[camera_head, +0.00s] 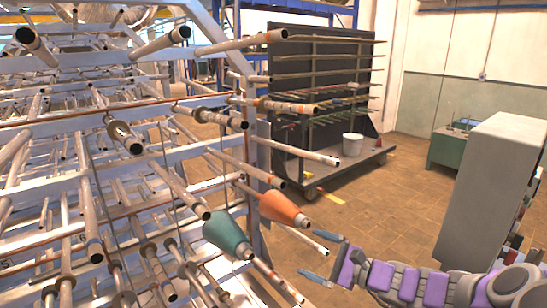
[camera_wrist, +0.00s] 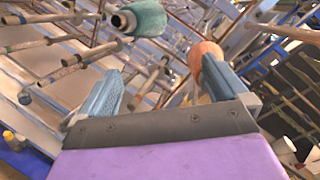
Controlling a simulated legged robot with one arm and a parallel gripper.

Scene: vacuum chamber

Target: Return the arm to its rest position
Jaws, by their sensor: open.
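My gripper (camera_head: 316,259) is at the lower middle of the head view, at the end of my purple and grey arm. Its two blue fingers stand apart, with nothing between them that I can make out. They point left toward the metal rack (camera_head: 150,129). An orange cone (camera_head: 282,208) and a teal cone (camera_head: 228,235) sit on rods of the rack, up and to the left of the fingers. In the wrist view the open gripper (camera_wrist: 160,72) shows from behind. The teal cone (camera_wrist: 147,18) is beyond it at the top, and the orange cone (camera_wrist: 203,60) is partly hidden behind the right finger.
Many rods stick out from the rack toward my arm. A grey cabinet (camera_head: 487,195) stands at the right. A dark wheeled shelf cart (camera_head: 325,90) with a white bucket (camera_head: 352,144) stands behind. The tiled floor (camera_head: 385,215) between cart and cabinet is clear.

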